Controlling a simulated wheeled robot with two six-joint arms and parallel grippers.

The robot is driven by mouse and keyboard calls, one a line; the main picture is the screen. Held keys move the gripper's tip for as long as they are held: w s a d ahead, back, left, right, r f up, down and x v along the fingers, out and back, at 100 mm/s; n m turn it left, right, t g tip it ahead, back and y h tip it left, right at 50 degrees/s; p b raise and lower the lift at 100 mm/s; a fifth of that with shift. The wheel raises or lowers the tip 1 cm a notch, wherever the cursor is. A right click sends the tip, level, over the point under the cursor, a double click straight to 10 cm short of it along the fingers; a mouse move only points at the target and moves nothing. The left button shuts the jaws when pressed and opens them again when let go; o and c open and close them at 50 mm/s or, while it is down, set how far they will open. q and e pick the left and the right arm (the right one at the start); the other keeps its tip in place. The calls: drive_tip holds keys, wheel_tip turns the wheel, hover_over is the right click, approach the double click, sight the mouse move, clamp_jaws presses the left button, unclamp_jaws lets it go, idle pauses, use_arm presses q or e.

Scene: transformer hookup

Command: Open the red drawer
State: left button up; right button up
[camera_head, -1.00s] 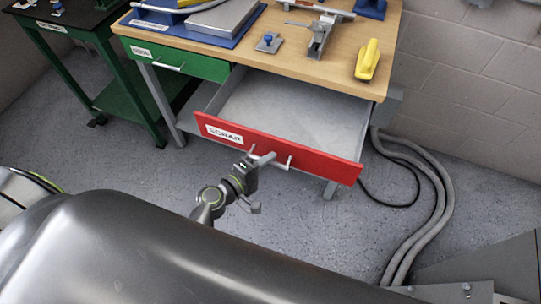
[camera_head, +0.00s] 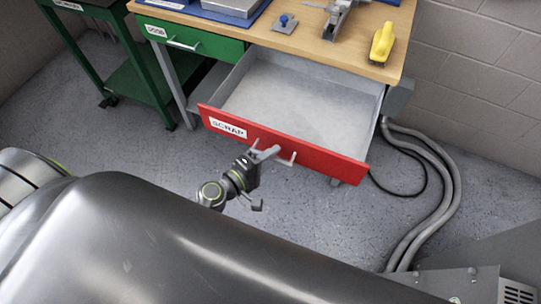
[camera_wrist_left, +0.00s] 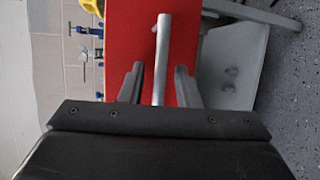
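The red drawer (camera_head: 318,150), labelled SCRAP, is pulled well out of the workbench, and its grey inside (camera_head: 300,98) is empty. Its metal handle (camera_head: 291,159) is on the red front; my left gripper hides part of it in the head view. My left gripper (camera_head: 266,154) is at the handle. In the left wrist view, the handle bar (camera_wrist_left: 162,50) lies between the two fingers of the left gripper (camera_wrist_left: 160,82), with a narrow gap on each side. The fingers are apart. My right gripper is not in view.
A shut green drawer (camera_head: 205,42) is left of the red one under the wooden bench top (camera_head: 360,62). A yellow tool (camera_head: 382,42) lies on top. Grey hoses (camera_head: 446,195) run along the floor at right. A green table (camera_head: 135,82) stands at left.

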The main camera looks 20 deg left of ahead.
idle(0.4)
use_arm(q)
drive_tip(key=b+v, duration=0.5)
drive_tip(key=v, duration=1.2)
drive_tip(key=shift+r, duration=0.2)
drive_tip(key=shift+s, duration=0.15)
drive_tip(key=s+a+f+m+g+y+p, duration=0.1)
drive_tip(key=s+a+f+m+g+y, duration=0.1)
drive_tip(key=f, duration=0.7)
drive_tip(key=s+a+f+m+g+y, duration=0.1)
drive_tip(key=a+f+g+y, duration=0.15)
drive_tip(key=f, duration=0.75)
drive_tip(key=s+a+f+m+g+y+p, duration=0.1)
drive_tip(key=s+a+f+m+g, duration=0.15)
drive_tip(key=f, duration=0.65)
drive_tip(key=s+f+m+g+y+p, duration=0.2)
drive_tip(key=s+f+m+g, duration=0.4)
drive_tip(key=s+f, duration=0.7)
drive_tip(key=shift+s+a+f+m, duration=0.3)
drive_tip(key=shift+a+f+m, duration=0.25)
drive_tip(key=shift+m, duration=0.5)
